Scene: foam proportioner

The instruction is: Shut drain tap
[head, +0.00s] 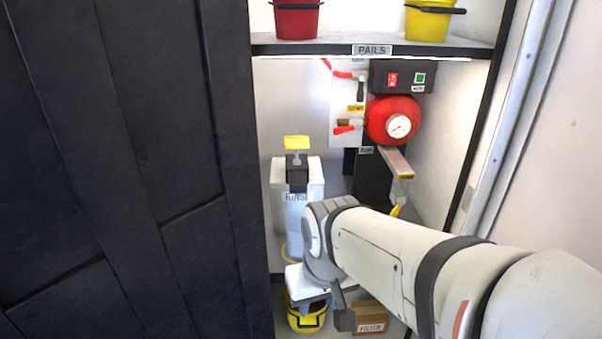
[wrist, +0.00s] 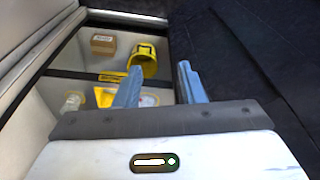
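Two small taps sit on the white panel inside the cupboard, in the head view. The upper tap (head: 360,88) has a dark handle hanging down beside a red hose. The lower tap (head: 347,127) has a red lever pointing left, with a yellow tag above it. The labels are too small to read, so I cannot tell which is the drain tap. My gripper (wrist: 160,68) is open and empty, with its two blue fingers apart in the wrist view. It is low in the cupboard, well below both taps and touching neither.
A red pump with a gauge (head: 398,126) is right of the taps, under a black switch box (head: 403,76). A white rinse container (head: 297,205) stands left. A yellow bucket (wrist: 143,60) and cardboard box (wrist: 103,44) are low down. A dark door (head: 120,170) fills the left.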

